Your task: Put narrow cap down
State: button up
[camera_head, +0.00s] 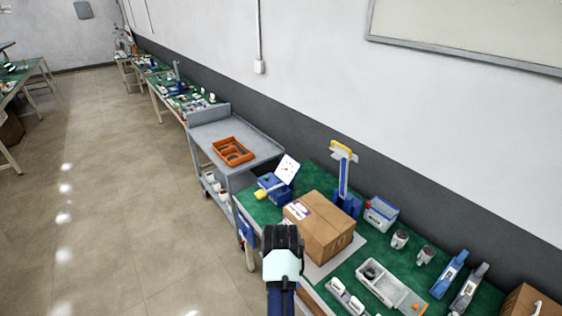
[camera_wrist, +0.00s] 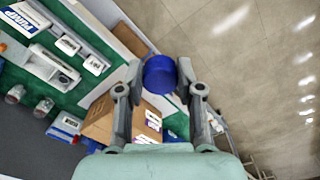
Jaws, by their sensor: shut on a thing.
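My gripper (camera_wrist: 160,78) has its two grey fingers on either side of a round blue cap (camera_wrist: 159,72) in the wrist view and is shut on it. The cap is above the front edge of the green-topped table (camera_wrist: 72,104), with floor beyond on one side. In the head view my gripper (camera_head: 284,240) is at the bottom middle, in front of the cardboard box (camera_head: 322,230); the cap cannot be made out there. Its underside is hidden in both views.
On the table are a pale tray (camera_head: 388,290), two grey cylinders (camera_head: 400,239), a blue-and-white bin (camera_head: 381,213) and a blue stand with a yellow top (camera_head: 344,175). A grey cart (camera_head: 206,137) with an orange tray (camera_head: 233,151) stands beyond. Open floor lies at left.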

notch_tip(320, 180, up, 14)
jog(key=p, duration=1)
jog(key=shift+f+p, duration=0.15)
jog(key=shift+p, duration=0.2)
